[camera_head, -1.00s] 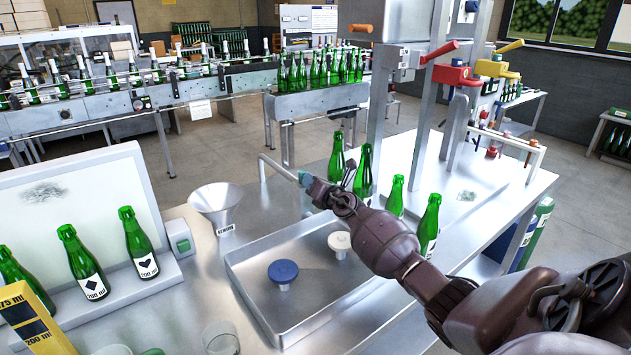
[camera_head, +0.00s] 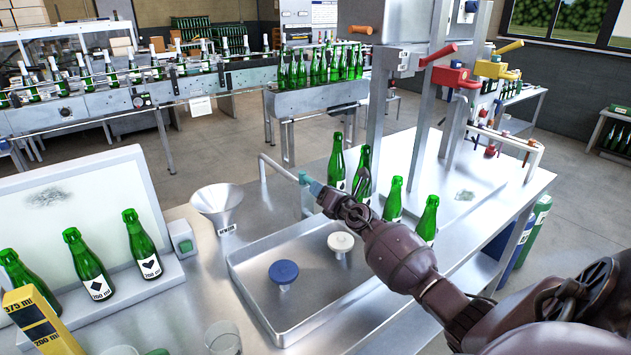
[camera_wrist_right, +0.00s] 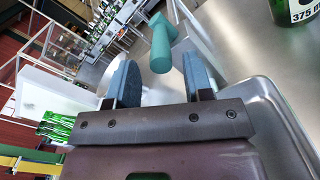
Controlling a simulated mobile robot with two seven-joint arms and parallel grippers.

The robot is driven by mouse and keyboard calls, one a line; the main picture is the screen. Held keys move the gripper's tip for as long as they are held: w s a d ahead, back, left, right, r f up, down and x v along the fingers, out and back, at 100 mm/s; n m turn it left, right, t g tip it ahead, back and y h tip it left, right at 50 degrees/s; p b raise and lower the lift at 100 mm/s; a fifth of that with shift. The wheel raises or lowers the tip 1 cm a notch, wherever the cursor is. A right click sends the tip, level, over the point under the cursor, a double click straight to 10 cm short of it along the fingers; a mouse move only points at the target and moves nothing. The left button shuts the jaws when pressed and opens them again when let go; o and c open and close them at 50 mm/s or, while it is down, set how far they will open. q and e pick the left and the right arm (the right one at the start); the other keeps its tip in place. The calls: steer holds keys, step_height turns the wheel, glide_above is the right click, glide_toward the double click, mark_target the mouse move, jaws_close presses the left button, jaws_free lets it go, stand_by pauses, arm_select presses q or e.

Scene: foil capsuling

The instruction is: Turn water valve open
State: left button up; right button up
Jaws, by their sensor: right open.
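The water tap (camera_head: 278,171) is a thin grey pipe over the back left of the sink tray, with a teal valve handle (camera_head: 304,179) at its right end. My right gripper (camera_head: 322,192) is just right of the handle in the head view. In the right wrist view, the teal handle (camera_wrist_right: 161,45) shows between and ahead of the fingertips of my open right gripper (camera_wrist_right: 162,78), with a gap on both sides. Nothing is held. Whether a finger touches the handle cannot be told. My left gripper is out of view.
A shallow metal tray (camera_head: 250,300) with a blue stopper (camera_head: 284,270) and a white stopper (camera_head: 341,241) lies under my arm. Several green bottles (camera_head: 395,198) stand close behind and beside my right forearm. A metal funnel (camera_head: 216,198) stands left of the tap.

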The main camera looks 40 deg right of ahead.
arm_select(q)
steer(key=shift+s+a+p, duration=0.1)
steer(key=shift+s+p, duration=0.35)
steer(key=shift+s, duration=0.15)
arm_select(e)
steer(key=s, duration=0.5)
steer(key=shift+s+a, duration=0.15)
steer(key=shift+s, duration=0.25)
